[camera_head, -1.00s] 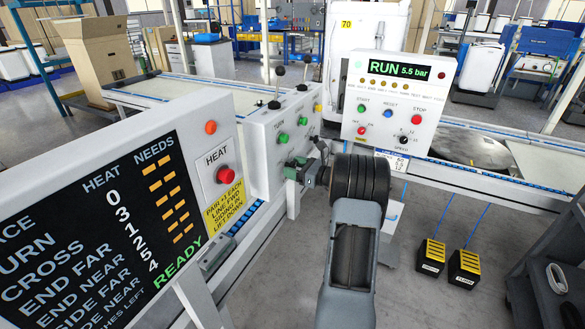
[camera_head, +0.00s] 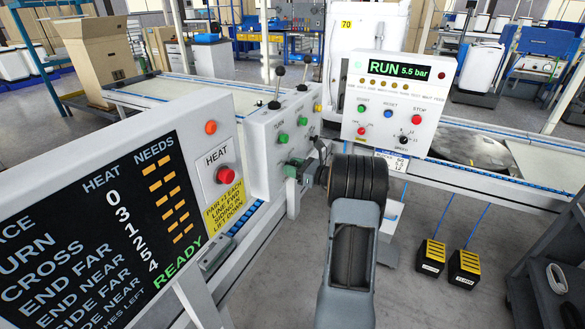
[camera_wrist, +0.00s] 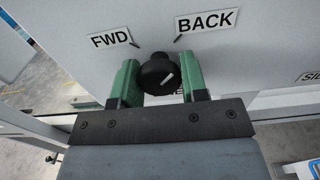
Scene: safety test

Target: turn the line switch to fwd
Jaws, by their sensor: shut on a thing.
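The line switch (camera_wrist: 154,76) is a round black knob with a white mark, on a pale panel in the wrist view. A FWD label (camera_wrist: 110,40) is at its upper left and a BACK label (camera_wrist: 206,20) at its upper right. The white mark slants up to the right, towards the BACK side. My gripper (camera_wrist: 158,72) has its green fingers on both sides of the knob and is shut on it. In the head view my gripper (camera_head: 293,168) is at the lower part of the white control box (camera_head: 262,150), and the knob is hidden there.
A heat board (camera_head: 110,220) fills the left side. A RUN 5.5 bar panel (camera_head: 400,105) with buttons stands right of my wrist. Two black and yellow pedals (camera_head: 465,265) are on the floor.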

